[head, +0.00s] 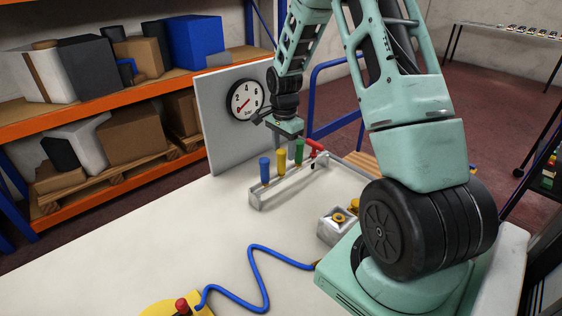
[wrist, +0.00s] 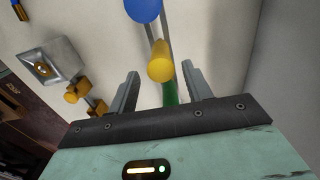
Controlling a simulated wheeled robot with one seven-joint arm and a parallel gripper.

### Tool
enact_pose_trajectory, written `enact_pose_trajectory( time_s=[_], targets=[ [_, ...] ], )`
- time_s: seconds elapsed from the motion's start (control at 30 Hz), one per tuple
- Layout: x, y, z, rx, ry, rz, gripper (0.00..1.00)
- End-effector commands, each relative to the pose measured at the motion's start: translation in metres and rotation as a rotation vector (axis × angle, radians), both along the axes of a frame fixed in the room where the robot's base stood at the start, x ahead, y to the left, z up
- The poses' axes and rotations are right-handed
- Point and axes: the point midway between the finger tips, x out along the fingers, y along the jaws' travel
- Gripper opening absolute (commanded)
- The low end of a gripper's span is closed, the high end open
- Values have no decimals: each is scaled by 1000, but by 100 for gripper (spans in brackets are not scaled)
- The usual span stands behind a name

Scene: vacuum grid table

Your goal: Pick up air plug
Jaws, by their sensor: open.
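A pale rack (head: 290,186) on the table holds a row of upright coloured plugs: blue (head: 265,171), yellow (head: 281,161) and green (head: 299,151). A red piece (head: 314,147) is at the row's far end. Which one is the air plug, I cannot tell. My gripper (head: 290,128) is open and empty above the far part of the row. In the wrist view, the yellow plug (wrist: 160,62) shows between my fingertips. The green plug (wrist: 170,94) is deeper between the fingers, partly hidden by my gripper's body. The blue plug (wrist: 143,10) is beyond the fingertips.
A white panel with a round gauge (head: 246,100) stands behind the rack. A grey block (head: 337,224) with a yellow fitting is right of the rack. A blue hose (head: 256,276) curves over the table near a red button (head: 182,305). The table's left is clear.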

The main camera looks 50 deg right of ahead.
Motion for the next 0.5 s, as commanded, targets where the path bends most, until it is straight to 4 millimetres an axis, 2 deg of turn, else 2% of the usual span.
enact_pose_trajectory(
  time_s=[0.27,0.5],
  targets=[
    [1,3,-18,2,3,2,50],
    [2,8,-50,2,3,2,50]
  ],
)
